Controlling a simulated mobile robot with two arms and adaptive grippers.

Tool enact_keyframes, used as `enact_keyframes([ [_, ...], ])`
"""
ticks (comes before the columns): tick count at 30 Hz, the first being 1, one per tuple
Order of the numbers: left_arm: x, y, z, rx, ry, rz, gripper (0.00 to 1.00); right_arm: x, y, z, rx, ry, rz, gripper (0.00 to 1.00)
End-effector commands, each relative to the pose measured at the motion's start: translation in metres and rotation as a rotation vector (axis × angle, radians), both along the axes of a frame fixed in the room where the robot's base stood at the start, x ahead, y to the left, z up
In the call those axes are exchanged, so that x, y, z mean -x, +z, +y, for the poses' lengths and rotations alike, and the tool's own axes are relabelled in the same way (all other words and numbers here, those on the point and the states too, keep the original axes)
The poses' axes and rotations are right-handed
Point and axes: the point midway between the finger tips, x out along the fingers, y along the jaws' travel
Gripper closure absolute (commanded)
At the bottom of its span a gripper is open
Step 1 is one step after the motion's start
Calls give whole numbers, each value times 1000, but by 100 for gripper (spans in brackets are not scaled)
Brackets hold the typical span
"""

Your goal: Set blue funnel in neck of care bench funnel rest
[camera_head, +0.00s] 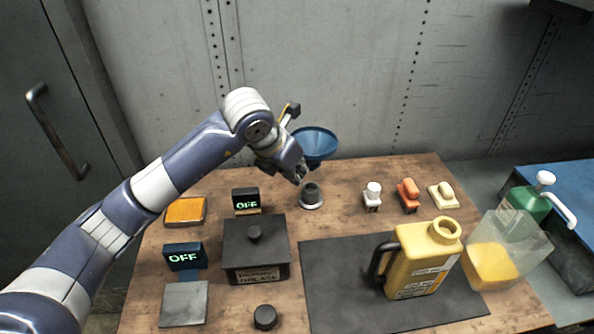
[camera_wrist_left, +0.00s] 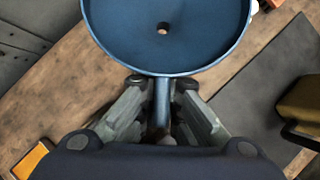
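The blue funnel (camera_head: 316,146) is in the air over the back edge of the bench, its wide mouth up. In the left wrist view its bowl (camera_wrist_left: 205,40) shows a small hole at the bottom. My left gripper (camera_head: 300,174) is shut on the funnel's narrow handle, which lies between the fingers (camera_wrist_left: 162,88) in the left wrist view. A dark round neck on a pale ring, seemingly the funnel rest (camera_head: 311,194), stands on the bench just below and in front of the gripper, apart from the funnel. My right gripper is not in view.
A yellow jug (camera_head: 425,262) stands on a dark mat (camera_head: 335,285). A dark lidded box (camera_head: 255,250) and two "OFF" displays (camera_head: 246,200) are left. Small white, orange and cream items (camera_head: 408,193) stand right of the rest. A clear container (camera_head: 510,245) is far right.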

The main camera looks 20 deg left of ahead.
Motion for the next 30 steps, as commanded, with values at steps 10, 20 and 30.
enact_keyframes([
  [10,0,-20,0,0,0,1,100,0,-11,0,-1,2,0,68],
  [20,0,-44,0,0,-1,1,100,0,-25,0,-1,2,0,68],
  [30,0,-55,0,1,-1,-1,100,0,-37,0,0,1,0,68],
])
